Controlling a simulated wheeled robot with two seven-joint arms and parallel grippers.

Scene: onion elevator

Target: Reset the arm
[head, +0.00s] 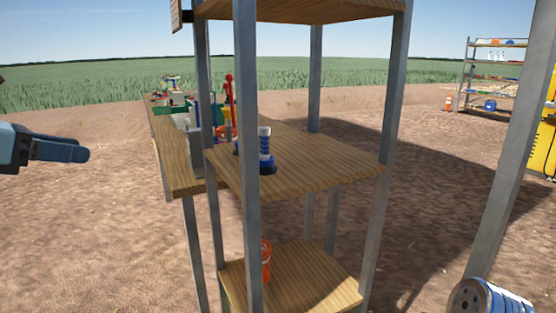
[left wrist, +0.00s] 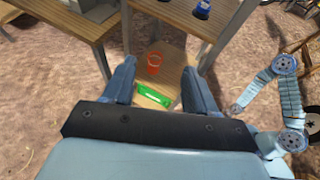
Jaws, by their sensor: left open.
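My left gripper (head: 78,152) reaches in from the left edge in the head view, in free air left of the wooden shelf unit (head: 310,168). In the left wrist view my left gripper (left wrist: 152,82) has its two fingers spread apart with nothing held between them. Beyond the fingers, a red-orange cup (left wrist: 154,64) and a green item (left wrist: 154,97) show on the lower shelf. The right gripper cannot be made out; a blue and white part of my own body shows at the bottom right of the head view.
A blue and white bottle-like object (head: 265,150) stands on the middle shelf. The orange cup (head: 266,262) on the lower shelf is partly behind a grey post (head: 246,200). A long wooden table (head: 172,165) with clutter extends behind. A stocked rack (head: 490,75) stands far right.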

